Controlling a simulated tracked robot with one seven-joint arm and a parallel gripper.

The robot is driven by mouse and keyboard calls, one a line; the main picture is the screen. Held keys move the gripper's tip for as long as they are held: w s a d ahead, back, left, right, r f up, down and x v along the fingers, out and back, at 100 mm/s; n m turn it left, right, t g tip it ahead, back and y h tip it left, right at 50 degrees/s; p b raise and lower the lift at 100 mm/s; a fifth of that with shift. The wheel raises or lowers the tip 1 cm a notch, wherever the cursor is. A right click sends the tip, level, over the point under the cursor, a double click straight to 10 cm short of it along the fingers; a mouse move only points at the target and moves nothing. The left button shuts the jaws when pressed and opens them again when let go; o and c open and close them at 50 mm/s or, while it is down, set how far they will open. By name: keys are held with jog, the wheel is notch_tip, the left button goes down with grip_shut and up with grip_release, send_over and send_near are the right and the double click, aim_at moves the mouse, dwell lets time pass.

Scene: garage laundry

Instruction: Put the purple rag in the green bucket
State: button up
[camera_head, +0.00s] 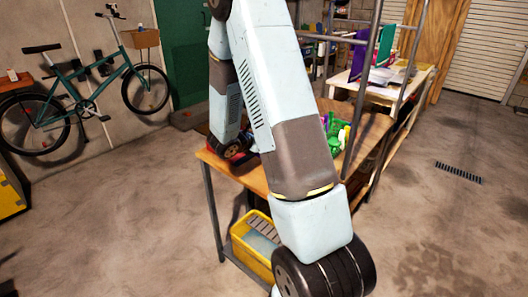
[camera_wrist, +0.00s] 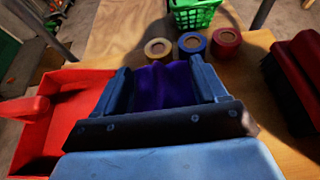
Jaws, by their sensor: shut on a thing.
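The purple rag (camera_wrist: 165,88) is bunched between the two fingers of my gripper (camera_wrist: 163,84) in the wrist view. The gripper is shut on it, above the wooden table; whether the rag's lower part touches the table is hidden. The green bucket (camera_wrist: 196,14), with openings in its side, stands on the table at the top of the wrist view, ahead of the gripper and apart from it. Its top edge is cut off there. In the head view a green container (camera_head: 334,146) shows partly behind my arm. My gripper and the rag cannot be made out there.
Three tape rolls lie between gripper and bucket: tan (camera_wrist: 158,48), blue-rimmed (camera_wrist: 192,43) and red (camera_wrist: 227,41). A red open box (camera_wrist: 62,112) is at left, a dark red object (camera_wrist: 298,75) at right. A yellow crate (camera_head: 250,243) is below the table (camera_head: 205,157).

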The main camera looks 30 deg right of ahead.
jog(key=shift+w+d+f, duration=0.3)
jog(key=shift+w+f, duration=0.1)
jog(key=shift+f, duration=0.2)
jog(key=shift+w+d+f, duration=0.3)
jog(key=shift+w+f, duration=0.1)
jog(key=shift+f, duration=0.15)
jog(key=shift+w+d+f, duration=0.2)
jog(key=shift+w+f, duration=0.05)
jog(key=shift+f, duration=1.65)
jog(key=shift+f, duration=0.1)
jog(key=o, duration=1)
jog(key=shift+o, duration=0.2)
